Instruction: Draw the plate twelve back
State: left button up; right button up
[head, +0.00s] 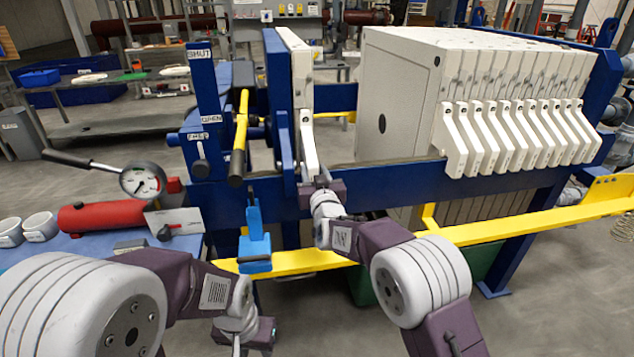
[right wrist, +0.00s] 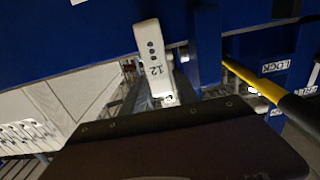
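Plate twelve (head: 302,80) is a white plate standing upright at the left of the press, against or very near the blue end plate (head: 276,90). A wide gap separates it from the white plate stack (head: 480,80). Its handle, marked 12, shows in the right wrist view (right wrist: 153,58). My right gripper (head: 322,187) is at the lower end of this handle; its fingers are too hidden to tell whether they hold it. My left gripper (head: 250,331) is low at the front, below the yellow bar, away from the plates; its fingers are unclear.
A yellow bar (head: 530,222) runs along the press front, with a blue piece (head: 255,240) near its left end. A yellow lever (head: 239,135) stands left of the end plate. A bench (head: 80,245) at left holds a red cylinder (head: 105,216) with a gauge.

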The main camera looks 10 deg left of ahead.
jog(key=v, duration=0.7)
jog(key=shift+b, duration=0.35)
jog(key=shift+w, duration=0.1)
jog(key=w+d+r+m+t+h+p, duration=0.15)
jog(key=d+r+h+p, duration=0.35)
jog(key=d+r, duration=0.7)
jog(key=s+d+f+m+g+p, duration=0.1)
jog(key=s+d+f+g+p, duration=0.15)
jog(key=d+p, duration=0.4)
jog(key=s+d+f+g, duration=0.75)
jog(key=s+f, duration=0.25)
jog(key=s, duration=0.2)
jog(key=s+f+g, duration=0.3)
jog(key=s+f, duration=0.2)
jog(key=s, duration=0.4)
jog(key=s+f+m+g, duration=0.1)
jog(key=s+f+g, duration=0.3)
jog(key=s, duration=0.6)
jog(key=shift+f, duration=0.75)
